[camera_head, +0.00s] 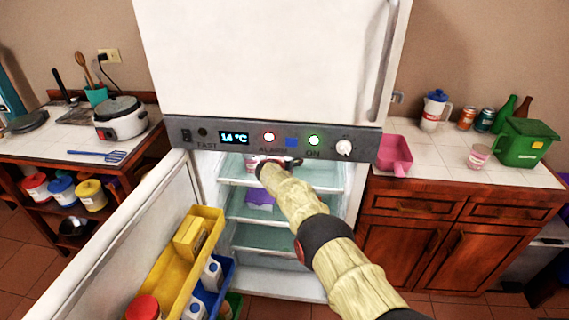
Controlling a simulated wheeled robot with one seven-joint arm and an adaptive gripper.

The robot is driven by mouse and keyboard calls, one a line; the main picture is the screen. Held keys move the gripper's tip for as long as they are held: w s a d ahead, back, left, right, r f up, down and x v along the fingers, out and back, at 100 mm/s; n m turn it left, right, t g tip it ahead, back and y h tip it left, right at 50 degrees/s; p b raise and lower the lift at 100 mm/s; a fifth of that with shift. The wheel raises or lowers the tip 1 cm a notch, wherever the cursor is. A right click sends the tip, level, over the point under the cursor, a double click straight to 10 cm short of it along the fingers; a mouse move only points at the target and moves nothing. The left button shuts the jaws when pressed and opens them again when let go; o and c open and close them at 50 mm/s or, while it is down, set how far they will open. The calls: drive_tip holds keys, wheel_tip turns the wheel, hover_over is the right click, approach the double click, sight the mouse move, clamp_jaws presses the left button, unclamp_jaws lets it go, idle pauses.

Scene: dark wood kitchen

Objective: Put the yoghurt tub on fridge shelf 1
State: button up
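The fridge stands in the middle with its lower door open, and my arm reaches into it. My gripper (264,168) is a small dark shape at the top shelf (238,181), just under the control panel. A small pink and white thing (251,161) shows right beside the gripper; it may be a tub, but it is mostly hidden. Whether the gripper holds it cannot be told. Lower glass shelves (245,219) show below, with a purple item (260,198) on one. A pink and white tub (478,156) stands on the right counter.
The open fridge door (130,245) swings to the left, with a yellow bin (205,225) holding items. A pink container (394,154) and a green bin (524,142) stand on the right counter. A white cooker (121,118) stands on the left counter.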

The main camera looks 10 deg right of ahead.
drive_tip(key=s+a+r+p, duration=0.1)
drive_tip(key=s+a+p, duration=0.3)
drive_tip(key=s, duration=0.9)
drive_tip(key=shift+a+p, duration=0.3)
drive_tip(key=shift+a, duration=1.05)
